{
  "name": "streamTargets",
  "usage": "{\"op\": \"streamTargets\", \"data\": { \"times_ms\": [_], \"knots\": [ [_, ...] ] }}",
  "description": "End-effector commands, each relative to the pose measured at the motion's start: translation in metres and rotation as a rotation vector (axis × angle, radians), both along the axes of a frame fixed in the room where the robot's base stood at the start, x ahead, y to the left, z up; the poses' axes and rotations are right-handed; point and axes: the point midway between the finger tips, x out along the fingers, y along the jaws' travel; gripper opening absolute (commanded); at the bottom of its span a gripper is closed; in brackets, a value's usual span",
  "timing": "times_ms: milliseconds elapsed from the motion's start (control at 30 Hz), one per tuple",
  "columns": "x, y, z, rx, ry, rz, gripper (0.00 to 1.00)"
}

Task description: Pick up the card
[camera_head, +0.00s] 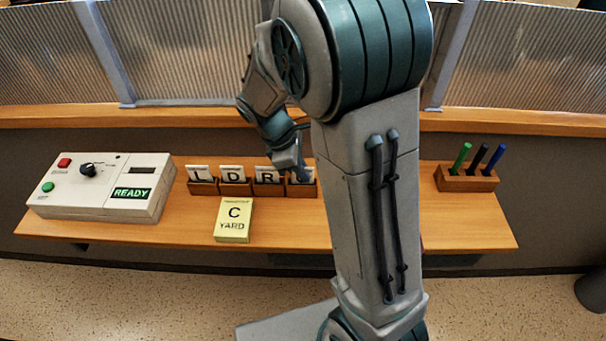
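Several white cards stand in small wooden holders in a row on the desk. The L card (198,173), the D card (232,174) and the R card (265,174) are lettered in black. A fourth card (309,174) at the right end is partly hidden by my gripper, and its letter is not clear. My gripper (301,175) points down at this fourth card, at or just in front of it. I cannot tell whether it touches the card or whether its fingers are open. A yellow block (234,222) marked "C YARD" lies in front of the holders.
The wooden desk (466,226) has bare room at the right front. A grey control box (105,187) showing "READY" stands at the left. A wooden pen holder (466,180) with green, dark and blue pens stands at the right. A ledge and ribbed panels run behind. My arm hides the middle.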

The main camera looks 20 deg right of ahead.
Motion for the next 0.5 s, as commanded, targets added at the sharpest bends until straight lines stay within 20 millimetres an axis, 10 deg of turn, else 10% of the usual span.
{"op": "streamTargets", "data": {
  "times_ms": [500],
  "knots": [
    [-0.014, -0.001, 0.048, 0.001, -0.003, 0.0, 0.0]
  ]
}}
